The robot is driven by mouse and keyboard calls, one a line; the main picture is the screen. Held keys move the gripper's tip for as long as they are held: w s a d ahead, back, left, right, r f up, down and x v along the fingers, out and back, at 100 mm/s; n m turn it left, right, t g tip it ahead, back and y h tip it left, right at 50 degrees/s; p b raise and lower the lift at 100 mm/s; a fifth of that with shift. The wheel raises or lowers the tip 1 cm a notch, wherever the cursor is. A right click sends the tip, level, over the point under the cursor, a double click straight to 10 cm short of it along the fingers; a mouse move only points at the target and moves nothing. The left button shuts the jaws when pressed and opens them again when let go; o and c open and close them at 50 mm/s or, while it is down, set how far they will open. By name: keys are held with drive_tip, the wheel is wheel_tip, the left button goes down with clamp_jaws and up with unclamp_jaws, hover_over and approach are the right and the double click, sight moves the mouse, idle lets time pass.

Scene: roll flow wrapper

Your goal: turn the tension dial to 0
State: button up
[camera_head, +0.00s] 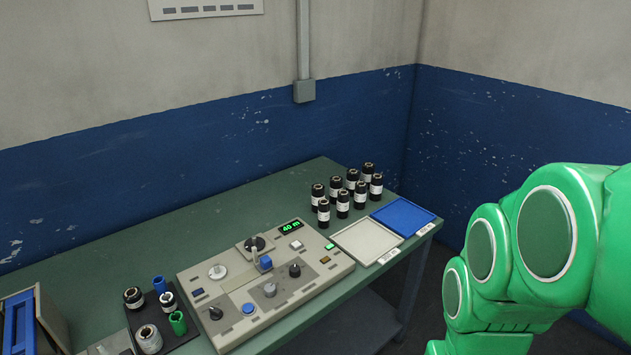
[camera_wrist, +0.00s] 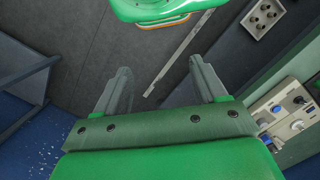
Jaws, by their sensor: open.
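The beige wrapper panel (camera_head: 244,308) lies on the green bench in the head view. It carries a black knob (camera_head: 215,313) at front left, a grey knob (camera_head: 270,289) at front middle and a dark knob (camera_head: 294,270) at right. Dial labels are too small to read, so I cannot tell which is the tension dial or its setting. My gripper (camera_wrist: 162,84) is open and empty in the wrist view, its fingers wide apart, well away from the panel. Part of the panel shows at the right edge of that view (camera_wrist: 285,107). My gripper is outside the head view.
Several black rolls (camera_head: 343,204) stand at the back right of the bench. A pale tray (camera_head: 367,240) and a blue tray (camera_head: 404,216) lie at the right end. A dark tray (camera_head: 183,338) with spools is left of the panel. The bench behind the panel is clear.

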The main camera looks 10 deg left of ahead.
drive_tip(key=shift+w, duration=0.2)
drive_tip(key=shift+c, duration=0.7)
drive_tip(key=w+a+m, duration=0.2)
drive_tip(key=w+a, duration=0.3)
drive_tip(key=w, duration=0.7)
drive_tip(key=m+t, duration=0.2)
drive_tip(key=m, duration=0.2)
approach(270, 287)
drive_tip(key=shift+s+d+f+y, duration=0.15)
drive_tip(key=shift+d+f+y, duration=0.15)
drive_tip(key=shift+d, duration=0.2)
drive_tip(key=shift+a+f, duration=0.2)
drive_tip(key=shift+a, duration=0.1)
drive_tip(key=shift+a+f, duration=0.1)
drive_tip(key=shift+f, duration=3.8)
